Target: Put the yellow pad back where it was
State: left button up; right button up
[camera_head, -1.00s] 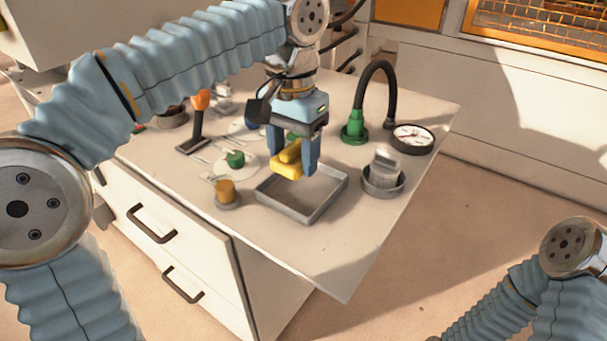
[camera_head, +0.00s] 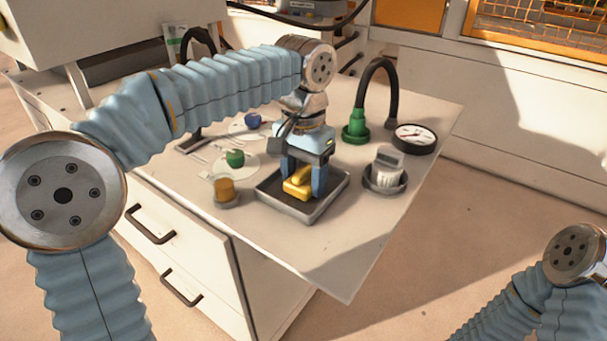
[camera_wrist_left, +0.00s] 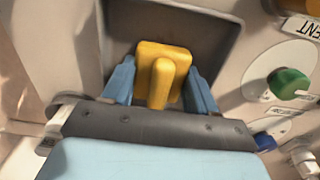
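The yellow pad (camera_head: 298,184), a block with a raised bar on it, is down inside the grey square tray (camera_head: 331,196). My left gripper (camera_head: 304,184) reaches down into the tray with one finger on each side of the pad. In the left wrist view the pad (camera_wrist_left: 176,61) fills the space between the two blue fingers (camera_wrist_left: 160,82), which meet its sides. The gripper is shut on it. Whether the pad's underside touches the tray floor is hidden. My right gripper is out of view; only part of that arm shows at lower right.
Behind are a green-based black hose (camera_head: 355,132), a gauge (camera_head: 414,138) and a green knob (camera_head: 235,158). The table's front right corner is clear.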

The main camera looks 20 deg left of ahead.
aim_at(303, 170)
pick_arm(q)
jog(key=o, duration=0.5)
jog(key=shift+c, duration=0.2)
notch_tip(303, 170, up, 12)
jog(key=p, duration=0.4)
jog(key=shift+r, duration=0.15)
